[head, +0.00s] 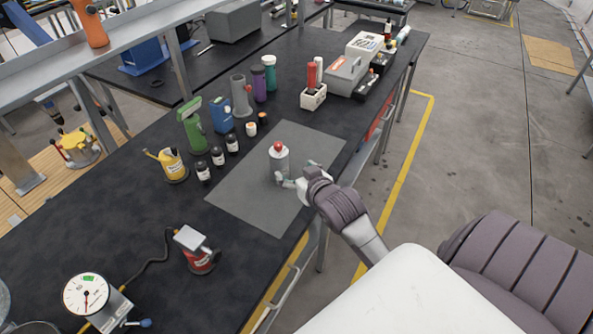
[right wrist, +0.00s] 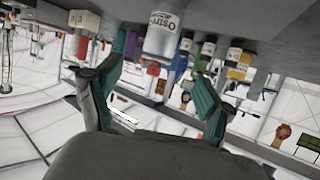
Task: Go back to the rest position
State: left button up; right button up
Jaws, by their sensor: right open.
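My right gripper (head: 294,181) reaches over the front edge of the workbench, low above the grey mat. In the right wrist view its two green-lined fingers (right wrist: 158,92) are spread apart with nothing between their pads. A pale can with a red top (head: 279,162) stands upright on the mat just in front of the fingers. In the right wrist view the labelled can (right wrist: 165,35) appears upside down, beyond the fingertips; I cannot tell if a finger touches it. My left gripper is not in view.
The grey mat (head: 236,194) lies on the black workbench (head: 120,215). Several bottles, a yellow oil can (head: 172,165) and a green can (head: 191,125) stand behind it. Floor right of the bench is clear.

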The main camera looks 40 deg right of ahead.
dwell(0.4)
jog(key=s+a+f+n+g+y, duration=0.1)
jog(key=s+a+f+g, duration=0.2)
jog(key=s+a, duration=0.35)
jog(key=s+a+f+n+g+y, duration=0.1)
jog(key=s+a+f+n+g, duration=0.2)
jog(key=s, duration=0.7)
jog(key=s+a+f+g+y, duration=0.1)
jog(key=s+a+f+g, duration=0.25)
jog(key=s+a, duration=0.35)
notch_tip(320, 180, down, 27)
jog(key=s+d+g+b, duration=0.2)
pick_arm(q)
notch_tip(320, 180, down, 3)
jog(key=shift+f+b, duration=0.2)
jog(key=shift+b, duration=0.55)
pick_arm(e)
jog(key=s+d+f, duration=0.2)
jog(key=s+f, duration=1.4)
jog(key=f, duration=0.1)
jog(key=shift+s+d+f+n+g, duration=0.2)
jog(key=shift+d+f+n+g, duration=0.1)
jog(key=shift+f+g, duration=0.05)
jog(key=shift+c, duration=0.2)
